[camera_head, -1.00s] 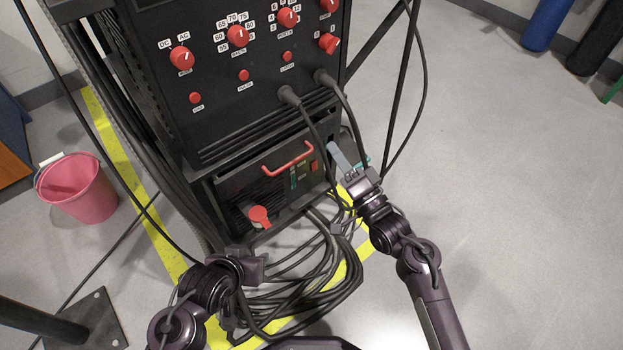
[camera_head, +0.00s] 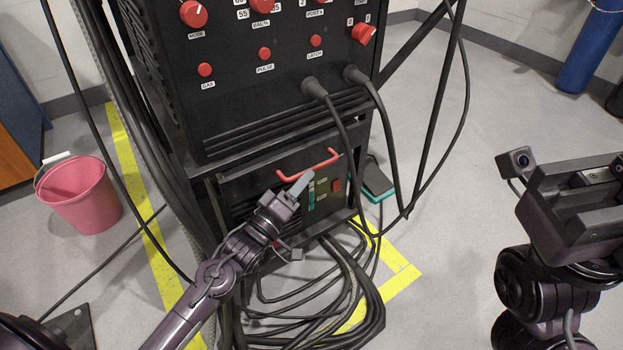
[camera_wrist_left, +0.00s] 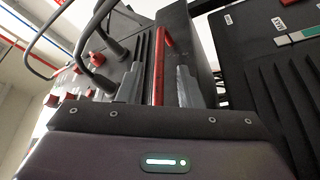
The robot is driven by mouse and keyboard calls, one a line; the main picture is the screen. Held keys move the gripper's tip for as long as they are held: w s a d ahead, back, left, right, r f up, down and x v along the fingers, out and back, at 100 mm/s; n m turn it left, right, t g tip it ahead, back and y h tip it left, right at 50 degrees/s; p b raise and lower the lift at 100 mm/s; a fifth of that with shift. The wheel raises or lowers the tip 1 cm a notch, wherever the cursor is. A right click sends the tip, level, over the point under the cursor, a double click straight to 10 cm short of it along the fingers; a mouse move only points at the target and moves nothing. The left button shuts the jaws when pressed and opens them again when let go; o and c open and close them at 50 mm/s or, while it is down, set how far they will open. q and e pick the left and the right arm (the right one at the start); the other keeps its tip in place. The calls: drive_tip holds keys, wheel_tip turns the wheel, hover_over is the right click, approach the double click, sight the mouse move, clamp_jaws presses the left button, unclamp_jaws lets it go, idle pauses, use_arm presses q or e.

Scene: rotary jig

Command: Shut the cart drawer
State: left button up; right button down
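The cart drawer (camera_head: 262,190) is the black front low on the black cart, with a red bar handle (camera_head: 308,165) along its top. It seems to stand slightly forward of the cart; the gap is hard to judge. My left gripper (camera_head: 298,186) is in front of the drawer, just below the handle. In the left wrist view its two grey fingers stand apart, and the red handle (camera_wrist_left: 160,65) shows between them. I cannot tell whether they touch it. My right gripper (camera_head: 590,190) is at the right edge, away from the cart; its finger opening is not clear.
Black cables (camera_head: 345,290) lie coiled on the floor below the drawer, and others hang from the cart's front. A foot pedal (camera_head: 378,180) is right of the drawer. A pink bucket (camera_head: 78,195) stands at the left. The floor at right is mostly clear.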

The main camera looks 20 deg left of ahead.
use_arm(q)
drive_tip(key=shift+b+x, duration=0.4)
drive_tip(key=shift+x, duration=1.15)
drive_tip(key=shift+c, duration=0.4)
clamp_jaws()
